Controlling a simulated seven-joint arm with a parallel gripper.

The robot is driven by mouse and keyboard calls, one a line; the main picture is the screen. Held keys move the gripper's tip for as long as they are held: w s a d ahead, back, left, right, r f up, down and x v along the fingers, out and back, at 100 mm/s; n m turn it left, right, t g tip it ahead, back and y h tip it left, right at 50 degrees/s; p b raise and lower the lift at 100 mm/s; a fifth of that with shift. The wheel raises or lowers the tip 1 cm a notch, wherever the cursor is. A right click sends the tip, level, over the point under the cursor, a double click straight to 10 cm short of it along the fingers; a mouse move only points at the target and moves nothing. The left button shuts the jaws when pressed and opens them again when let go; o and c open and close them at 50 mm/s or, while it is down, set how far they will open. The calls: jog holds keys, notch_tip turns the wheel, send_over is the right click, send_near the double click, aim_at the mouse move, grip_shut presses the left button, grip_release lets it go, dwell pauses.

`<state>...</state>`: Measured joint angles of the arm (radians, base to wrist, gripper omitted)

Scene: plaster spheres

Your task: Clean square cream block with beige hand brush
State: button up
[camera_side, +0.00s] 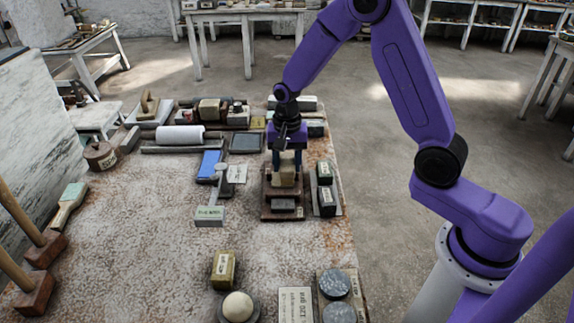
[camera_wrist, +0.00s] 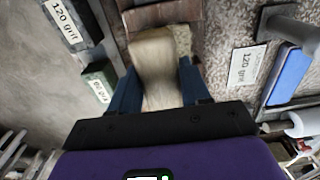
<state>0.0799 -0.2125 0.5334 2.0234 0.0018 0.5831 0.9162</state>
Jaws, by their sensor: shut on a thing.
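My gripper (camera_side: 286,165) points down over a brown wooden stand (camera_side: 282,213) near the table's right edge. Its fingers are shut on a beige piece that looks like the beige hand brush (camera_side: 284,178). In the wrist view the brush (camera_wrist: 152,65) sits between the two blue fingers and widens away from them. Its lower end is at the stand; I cannot tell whether it touches. A yellowish square block with a label (camera_side: 223,270) stands at the front middle, possibly the cream block; I cannot tell for sure.
Dark labelled grit blocks (camera_side: 326,200) stand close right of the stand. A blue pad (camera_side: 208,164) and a holder (camera_side: 210,215) are to its left. A cream sphere (camera_side: 238,307) and grey discs (camera_side: 335,284) are in front. The table's left middle is clear.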

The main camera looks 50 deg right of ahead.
aim_at(287, 171)
dwell(0.3)
jog(key=shift+s+a, duration=1.55)
jog(key=shift+w+d+r, duration=0.65)
jog(key=shift+w+d, duration=0.15)
jog(key=shift+r, duration=0.1)
jog(key=shift+r, duration=1.15)
